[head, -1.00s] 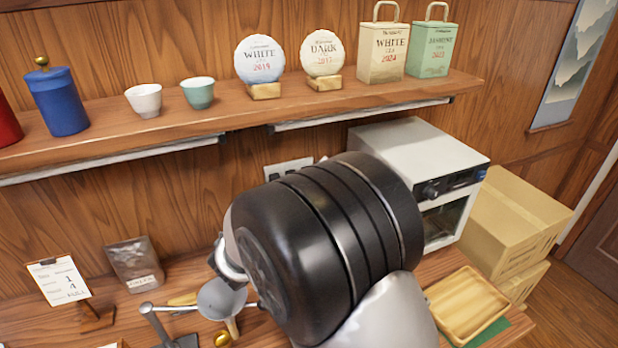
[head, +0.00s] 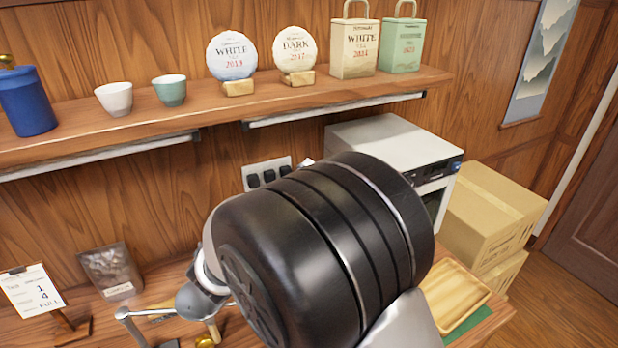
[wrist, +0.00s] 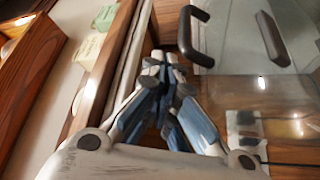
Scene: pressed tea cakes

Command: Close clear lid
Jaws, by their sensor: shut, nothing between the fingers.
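In the wrist view, a clear panel (wrist: 232,40) that looks like the clear lid is at the upper right. A curved dark handle (wrist: 194,36) is near its left edge, and another dark bar (wrist: 272,40) lies farther right. My gripper (wrist: 163,62) is shut and empty, its fingertips just left of the curved handle; I cannot tell whether they touch it. Below the panel, see-through surfaces show pale items (wrist: 262,130) behind them. In the head view my black arm joint hides the gripper, and I cannot make out the lid.
A wall shelf (head: 300,100) with tins, cups and tea cakes runs above the counter. A white oven-like appliance (head: 385,142) stands behind my arm. A wooden tray (head: 452,298) lies at the right, near cardboard boxes (head: 495,215). A card stand (head: 35,292) is at the left.

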